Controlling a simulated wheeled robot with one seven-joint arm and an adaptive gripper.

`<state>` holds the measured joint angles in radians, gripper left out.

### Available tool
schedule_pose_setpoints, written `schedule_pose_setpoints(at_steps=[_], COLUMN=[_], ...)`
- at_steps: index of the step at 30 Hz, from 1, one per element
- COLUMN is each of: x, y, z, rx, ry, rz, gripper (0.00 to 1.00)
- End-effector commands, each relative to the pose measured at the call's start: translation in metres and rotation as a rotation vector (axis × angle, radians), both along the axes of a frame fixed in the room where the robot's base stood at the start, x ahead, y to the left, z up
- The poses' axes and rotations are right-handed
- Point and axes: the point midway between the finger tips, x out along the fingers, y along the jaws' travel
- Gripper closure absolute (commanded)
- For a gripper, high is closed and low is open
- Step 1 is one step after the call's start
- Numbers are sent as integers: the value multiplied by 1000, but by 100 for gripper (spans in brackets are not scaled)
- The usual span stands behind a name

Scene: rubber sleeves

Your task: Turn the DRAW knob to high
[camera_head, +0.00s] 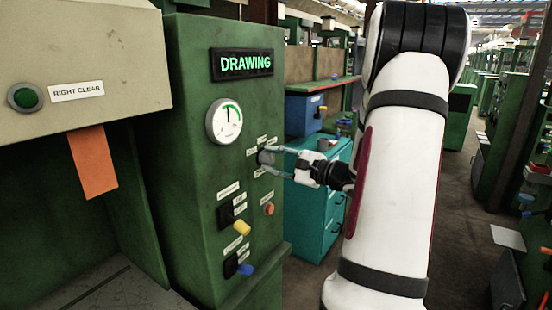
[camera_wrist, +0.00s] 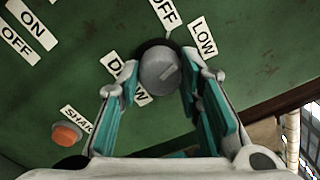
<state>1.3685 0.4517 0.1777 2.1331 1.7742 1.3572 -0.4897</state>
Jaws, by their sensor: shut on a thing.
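The grey round DRAW knob (camera_wrist: 158,72) sits on the green machine panel between the tips of my gripper (camera_wrist: 157,84). The fingers are shut on it, one on each side. The DRAW label (camera_wrist: 124,78) is partly covered by a finger. I see no readable HIGH label. In the head view my gripper (camera_head: 267,158) reaches the knob (camera_head: 264,157) from the right.
Above the knob are a round gauge (camera_head: 224,121), its needle near upright, and a lit DRAWING sign (camera_head: 243,64). A teal cabinet (camera_head: 310,208) stands behind my gripper.

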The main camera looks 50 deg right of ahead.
Motion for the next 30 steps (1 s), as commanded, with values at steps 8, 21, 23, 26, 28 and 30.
schedule_pose_setpoints(at_steps=[8,21,23,26,28,30], x=[0,-1,-1,-1,-1,-1], y=[1,0,0,0,0,0], z=[1,1,1,0,0,0], rx=[261,671,723,800,848,891], ry=[22,54,58,65,68,72], rz=[2,0,0,0,0,0], gripper=[95,95,95,95,95,95])
